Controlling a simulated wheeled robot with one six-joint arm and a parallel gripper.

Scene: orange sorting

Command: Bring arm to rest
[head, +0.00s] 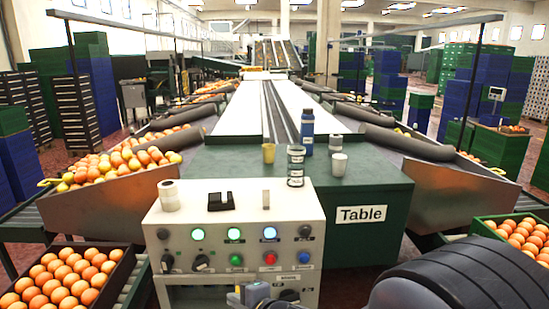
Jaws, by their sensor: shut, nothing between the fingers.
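My gripper (256,296) shows only in part at the bottom edge, low in front of the control panel. It is shut and holds nothing I can see. A large dark ribbed part of my arm (455,275) fills the lower right corner. The green table (375,205) with a "Table" sign stands ahead. On it are a blue bottle (307,135), a dark jar (296,168), a tan cup (268,153), a white cup (339,165) and a small grey-and-white container (335,145).
A control panel (215,215) with lit buttons stands close ahead, a white roll (169,196) and a black object (221,201) on top. Orange-filled crates stand at lower left (128,262) and right (476,228). Metal chutes (105,210) flank the table; a white conveyor (240,110) runs back.

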